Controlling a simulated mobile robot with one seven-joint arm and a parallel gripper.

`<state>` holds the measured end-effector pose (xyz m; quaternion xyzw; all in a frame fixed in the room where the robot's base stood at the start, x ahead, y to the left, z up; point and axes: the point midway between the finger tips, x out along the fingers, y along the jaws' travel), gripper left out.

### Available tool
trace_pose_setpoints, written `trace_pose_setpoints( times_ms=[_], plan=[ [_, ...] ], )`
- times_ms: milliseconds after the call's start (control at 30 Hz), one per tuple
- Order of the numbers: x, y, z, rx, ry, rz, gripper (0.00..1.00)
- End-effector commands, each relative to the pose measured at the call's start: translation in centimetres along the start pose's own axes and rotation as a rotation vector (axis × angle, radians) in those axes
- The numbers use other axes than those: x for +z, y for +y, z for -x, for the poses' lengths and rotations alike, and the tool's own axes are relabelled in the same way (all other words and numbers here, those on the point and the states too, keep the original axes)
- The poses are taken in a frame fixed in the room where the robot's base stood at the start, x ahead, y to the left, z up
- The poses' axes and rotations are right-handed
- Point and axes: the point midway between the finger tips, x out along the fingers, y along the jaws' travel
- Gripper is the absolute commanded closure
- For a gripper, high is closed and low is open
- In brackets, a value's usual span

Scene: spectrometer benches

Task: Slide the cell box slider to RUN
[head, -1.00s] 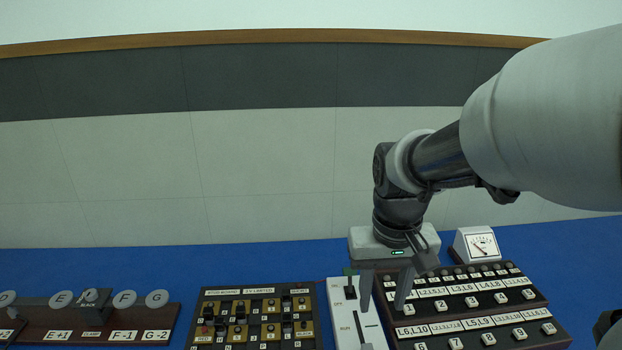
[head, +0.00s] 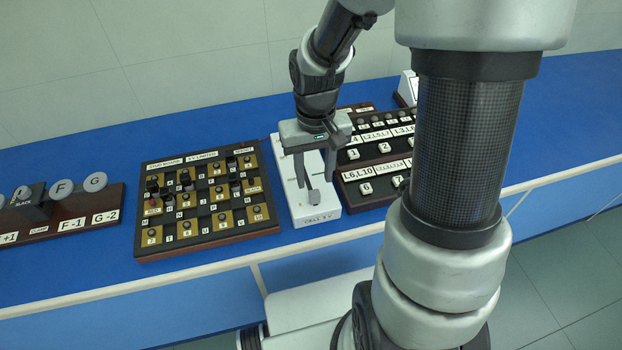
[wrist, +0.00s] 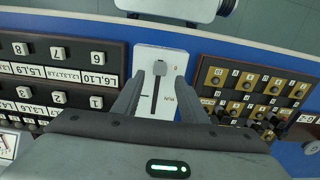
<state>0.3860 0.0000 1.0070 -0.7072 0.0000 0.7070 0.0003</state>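The cell box (head: 327,211) is a narrow white box near the front of the blue bench, with a dark lengthwise slot. Its grey slider knob (head: 314,197) stands at the slot's end nearest the bench's front edge. In the wrist view the box (wrist: 181,52) shows the knob (wrist: 160,68) at the far end of the slot, with a RUN mark beside the slot. My gripper (head: 316,183) points down over the box, fingers apart and empty. In the wrist view the fingers (wrist: 158,84) lie on either side of the slot, just short of the knob. Contact cannot be told.
A black and gold plugboard (head: 194,238) stands close left of the box. A stepped panel of white numbered keys (head: 366,187) stands close right. A wooden strip with round grey knobs (head: 80,226) lies far left. My arm hides part of the bench at right.

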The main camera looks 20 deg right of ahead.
Motion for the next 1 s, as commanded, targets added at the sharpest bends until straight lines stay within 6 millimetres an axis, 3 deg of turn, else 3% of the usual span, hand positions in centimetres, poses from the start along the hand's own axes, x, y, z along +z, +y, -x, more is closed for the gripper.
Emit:
trace_pose_setpoints(
  times_ms=[100, 300, 700, 767, 933, 1000],
  plan=[
    [0.1, 0.0, -2.6, 0.0, -0.005, 0.001, 0.61],
    [0.1, 0.0, -5.1, 0.001, -0.003, 0.001, 0.61],
    [0.0, 0.0, -5.9, 0.001, 0.0, 0.0, 0.61],
    [0.0, 0.0, -5.9, 0.001, 0.0, 0.0, 0.68],
    [0.0, 0.0, -5.9, 0.001, 0.0, 0.0, 0.96],
    [0.0, 0.0, -5.9, 0.001, 0.0, 0.0, 1.0]
  ],
)
